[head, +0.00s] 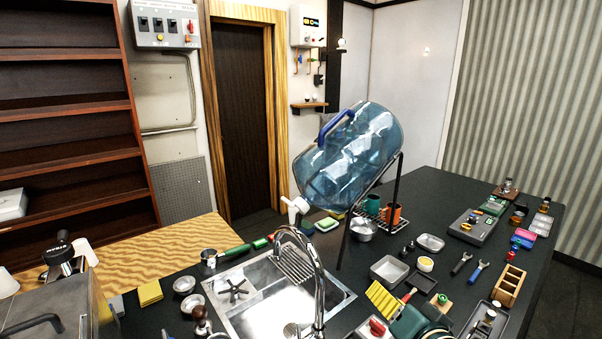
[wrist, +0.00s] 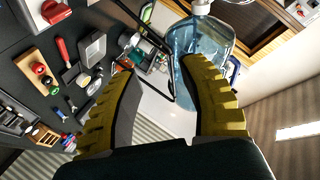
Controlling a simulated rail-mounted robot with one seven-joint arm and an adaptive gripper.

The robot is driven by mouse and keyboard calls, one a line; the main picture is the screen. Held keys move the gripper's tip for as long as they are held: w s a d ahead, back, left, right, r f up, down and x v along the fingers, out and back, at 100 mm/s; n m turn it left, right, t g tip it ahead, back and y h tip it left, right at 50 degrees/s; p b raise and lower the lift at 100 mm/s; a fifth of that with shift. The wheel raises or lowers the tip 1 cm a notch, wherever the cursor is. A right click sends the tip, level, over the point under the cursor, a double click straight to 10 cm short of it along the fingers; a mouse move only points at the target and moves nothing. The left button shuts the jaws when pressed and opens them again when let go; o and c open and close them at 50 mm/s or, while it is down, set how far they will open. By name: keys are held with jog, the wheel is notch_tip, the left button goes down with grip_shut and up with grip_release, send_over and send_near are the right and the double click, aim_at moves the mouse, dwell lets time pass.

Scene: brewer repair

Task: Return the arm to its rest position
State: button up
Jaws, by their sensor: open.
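My gripper (wrist: 165,110) is open, with nothing between its two yellow ribbed fingers in the wrist view. In the head view my gripper (head: 390,305) shows at the bottom, right of the sink, above the dark counter; its yellow finger points up and left. Behind the fingers in the wrist view is the large blue water bottle (wrist: 208,42). In the head view the bottle (head: 350,155) lies tilted on a black stand, its white tap toward the sink. My gripper is apart from it.
The steel sink (head: 335,297) and its curved faucet (head: 317,262) are left of my gripper. Bowls, trays, wrenches (head: 478,273) and a wooden holder (head: 510,285) crowd the counter at right. The bottle stand's legs (head: 345,243) rise behind. A wooden shelf (head: 70,130) stands at far left.

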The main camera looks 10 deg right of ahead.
jog(key=s+a+r+n+t, duration=0.4)
jog(key=s+a+r+n, duration=0.15)
jog(key=a+r, duration=0.35)
jog(key=s+a+r+n+t, duration=0.35)
jog(key=s+a+r, duration=0.35)
jog(key=a+r, duration=0.25)
notch_tip(320, 180, up, 28)
jog(key=s+p, duration=0.1)
jog(key=p, duration=2.7)
jog(key=shift+s+a+r, duration=0.2)
jog(key=shift+a, duration=0.2)
jog(key=shift+w+d+t, duration=0.1)
jog(key=shift+t, duration=0.15)
